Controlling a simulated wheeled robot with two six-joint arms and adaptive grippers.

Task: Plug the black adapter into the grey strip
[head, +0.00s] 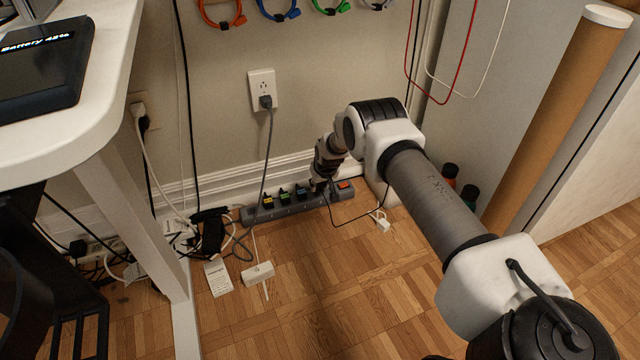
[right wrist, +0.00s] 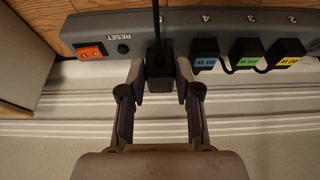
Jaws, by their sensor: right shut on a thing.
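The grey strip (head: 290,211) lies on the floor along the baseboard. It also shows across the top of the right wrist view (right wrist: 185,18). My right gripper (right wrist: 160,77) is shut on the black adapter (right wrist: 158,58), one finger on each side. The adapter overlaps the strip between the reset button and the blue-labelled plug; whether it is seated in the socket I cannot tell. Its black cord runs up across the strip in that view. In the head view my right gripper (head: 319,184) is at the strip and mostly hides the adapter. My left gripper is not in view.
Plugs with blue (right wrist: 206,52), green (right wrist: 246,53) and yellow (right wrist: 286,52) labels sit in the strip close by. An orange switch (right wrist: 91,51) is at its end. A white charger (head: 258,272) and tangled cables lie on the floor. A desk leg (head: 140,215) stands left.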

